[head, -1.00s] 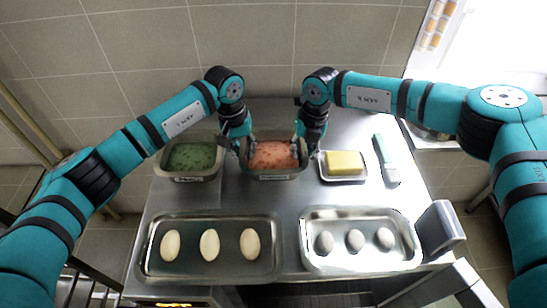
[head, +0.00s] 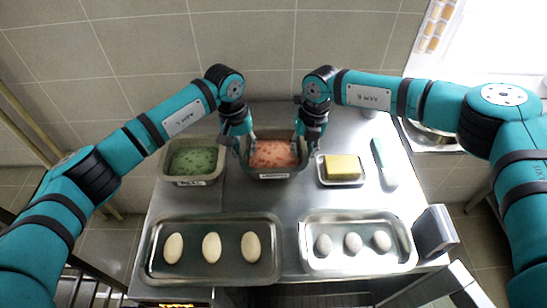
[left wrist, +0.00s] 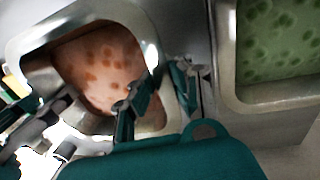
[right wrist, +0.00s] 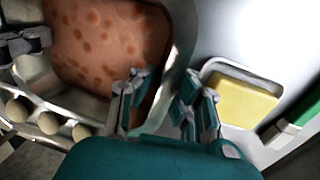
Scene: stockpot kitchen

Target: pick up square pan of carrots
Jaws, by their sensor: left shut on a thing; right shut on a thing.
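The square pan of carrots (head: 273,175) is a steel pan with orange, spotted contents at the back middle of the counter in the head view. My left gripper (head: 241,147) is shut on its left wall. My right gripper (head: 301,145) is shut on its right wall. In the left wrist view the orange contents (left wrist: 100,65) lie level inside the pan, with one finger inside the wall and one outside. The right wrist view shows the same grip on the opposite wall (right wrist: 172,80). The pan looks level and slightly above the counter; the gap beneath is hidden.
A pan of green food (head: 193,183) stands close on the left. A butter dish (head: 342,183) and a teal-handled tool (head: 380,155) are on the right. Two trays in front hold large pale eggs (head: 211,247) and smaller grey ones (head: 352,243). A tiled wall (head: 260,60) is behind.

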